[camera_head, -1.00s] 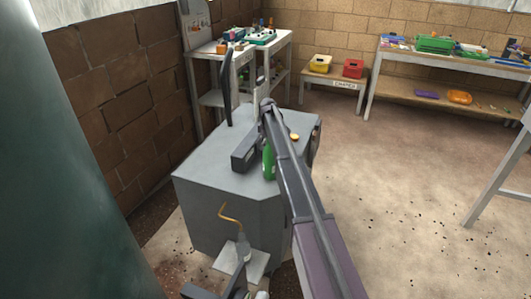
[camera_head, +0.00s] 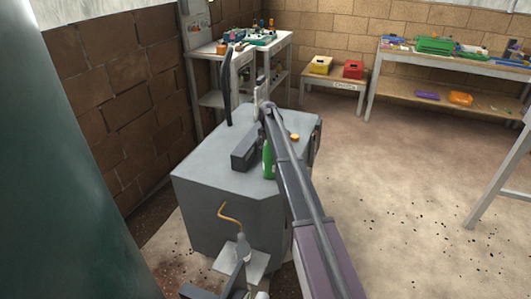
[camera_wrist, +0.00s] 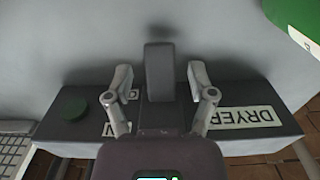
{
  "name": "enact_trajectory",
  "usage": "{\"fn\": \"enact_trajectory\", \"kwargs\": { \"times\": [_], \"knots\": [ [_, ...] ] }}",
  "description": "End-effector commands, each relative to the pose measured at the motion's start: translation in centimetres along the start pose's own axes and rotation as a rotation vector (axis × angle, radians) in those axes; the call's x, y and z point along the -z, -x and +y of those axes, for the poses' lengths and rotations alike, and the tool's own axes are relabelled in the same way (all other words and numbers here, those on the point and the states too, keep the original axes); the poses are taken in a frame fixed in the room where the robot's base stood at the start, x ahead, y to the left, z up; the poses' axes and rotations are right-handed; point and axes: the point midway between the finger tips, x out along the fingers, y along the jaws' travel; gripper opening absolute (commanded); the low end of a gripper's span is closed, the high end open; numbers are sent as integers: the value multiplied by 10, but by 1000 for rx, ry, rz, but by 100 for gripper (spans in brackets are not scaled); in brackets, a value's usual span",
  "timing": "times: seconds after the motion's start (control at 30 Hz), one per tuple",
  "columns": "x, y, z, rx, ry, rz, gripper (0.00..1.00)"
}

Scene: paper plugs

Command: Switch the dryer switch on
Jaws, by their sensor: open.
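In the wrist view a dark box with a white DRYER label (camera_wrist: 247,117) lies across the picture. A dark grey upright lever (camera_wrist: 159,72) rises at its middle, and I take this for the dryer switch. My gripper (camera_wrist: 160,82) is open, with one finger on each side of the lever. A gap shows between the lever and each finger, and the gripper does not appear to hold it. In the head view a dark box (camera_head: 244,155) sits on the grey cabinet (camera_head: 225,205). My gripper's fingers cannot be made out there.
A green round button (camera_wrist: 70,104) is on the box's left part. A green bottle (camera_head: 268,160) stands beside the box on the cabinet. A bent orange pipe (camera_head: 229,215) is at the cabinet's front.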

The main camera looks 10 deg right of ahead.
Motion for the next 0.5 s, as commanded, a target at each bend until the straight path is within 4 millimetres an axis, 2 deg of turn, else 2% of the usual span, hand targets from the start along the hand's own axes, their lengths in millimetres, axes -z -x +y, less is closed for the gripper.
{"fn": "enact_trajectory", "kwargs": {
  "times": [0.5],
  "knots": [
    [0,-16,0,0,0,0,71]
  ]
}}
